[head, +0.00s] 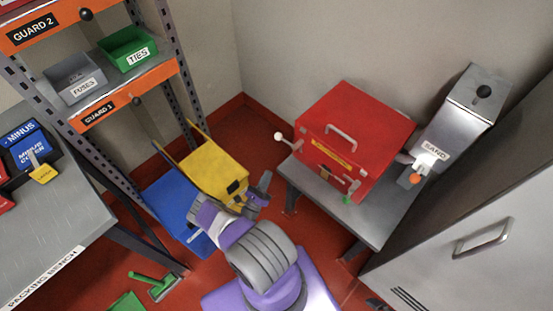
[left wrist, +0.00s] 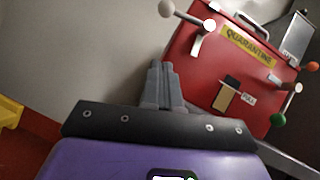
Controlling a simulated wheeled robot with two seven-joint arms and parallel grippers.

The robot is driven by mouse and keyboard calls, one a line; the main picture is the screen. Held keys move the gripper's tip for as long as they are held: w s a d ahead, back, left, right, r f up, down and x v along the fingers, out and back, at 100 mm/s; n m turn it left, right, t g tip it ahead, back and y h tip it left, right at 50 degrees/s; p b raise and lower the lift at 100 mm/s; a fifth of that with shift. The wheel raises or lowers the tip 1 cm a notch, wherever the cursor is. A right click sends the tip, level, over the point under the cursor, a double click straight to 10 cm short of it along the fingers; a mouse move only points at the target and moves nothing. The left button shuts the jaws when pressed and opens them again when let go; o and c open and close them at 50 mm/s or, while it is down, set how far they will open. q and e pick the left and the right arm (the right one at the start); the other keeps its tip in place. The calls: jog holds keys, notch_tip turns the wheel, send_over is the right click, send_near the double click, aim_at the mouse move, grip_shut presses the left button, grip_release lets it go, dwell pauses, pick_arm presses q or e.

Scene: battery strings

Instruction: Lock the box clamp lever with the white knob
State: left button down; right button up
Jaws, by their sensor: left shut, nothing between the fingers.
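The red box (head: 372,122) stands on a grey table, with a yellow quarantine label on its front. The clamp lever's white knob (head: 279,136) sticks out at the box's left side. In the left wrist view the white knob (left wrist: 166,8) is at the top, on a bar running right to a pale bracket on the red box (left wrist: 188,58). My left gripper (head: 262,187) is in front of and below the knob, apart from it. Its fingers (left wrist: 163,68) are together, with nothing between them. My right gripper is not in view.
A green knob (head: 347,199) and an orange knob (head: 415,179) are at the box's front and right. A sand bin (head: 455,115) stands at right. Yellow (head: 214,172) and blue (head: 168,208) bins are left of my gripper. A metal cabinet (head: 470,260) is at lower right.

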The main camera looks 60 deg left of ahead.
aim_at(278, 137)
pick_arm(q)
jog(key=s+r+x, duration=0.1)
jog(key=r+x, duration=0.1)
jog(key=x, duration=1)
jog(key=shift+s, duration=0.3)
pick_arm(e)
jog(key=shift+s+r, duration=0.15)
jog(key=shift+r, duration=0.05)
pick_arm(q)
jog(key=shift+a+r, duration=0.1)
jog(key=shift+r, duration=0.1)
